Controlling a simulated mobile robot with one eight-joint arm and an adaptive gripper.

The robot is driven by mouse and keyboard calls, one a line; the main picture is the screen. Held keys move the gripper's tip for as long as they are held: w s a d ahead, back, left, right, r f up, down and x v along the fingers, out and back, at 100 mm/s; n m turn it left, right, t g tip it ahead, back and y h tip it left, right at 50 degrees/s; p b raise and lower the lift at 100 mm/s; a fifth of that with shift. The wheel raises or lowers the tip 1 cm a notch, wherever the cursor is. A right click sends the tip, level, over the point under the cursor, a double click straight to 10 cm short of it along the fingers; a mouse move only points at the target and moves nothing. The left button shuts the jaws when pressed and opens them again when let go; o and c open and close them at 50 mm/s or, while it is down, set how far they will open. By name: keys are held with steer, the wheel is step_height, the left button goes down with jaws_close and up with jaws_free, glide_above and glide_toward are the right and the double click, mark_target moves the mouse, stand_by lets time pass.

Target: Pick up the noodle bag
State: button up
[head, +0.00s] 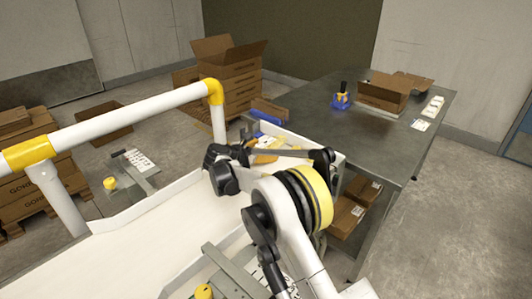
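A yellow-orange packet, perhaps the noodle bag (266,143), shows in the head view just behind my arm, in or beside a white-walled tray (296,135) at the end of the white belt frame. My arm covers part of it, and I cannot make out its print. My gripper (223,156) seems to be the dark part at the end of my arm, left of the packet. Its fingers are too small and overlapped to show whether they are open or shut. I cannot tell whether it touches the packet.
A steel table (370,137) stands at right with a blue tape dispenser (341,98), an open carton (383,95) and white labels. Stacked cartons (232,85) stand behind. A white guard rail (130,119) with yellow joints crosses at left. Floor at right is clear.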

steer(key=shift+r, duration=0.1)
steer(key=c, duration=1.5)
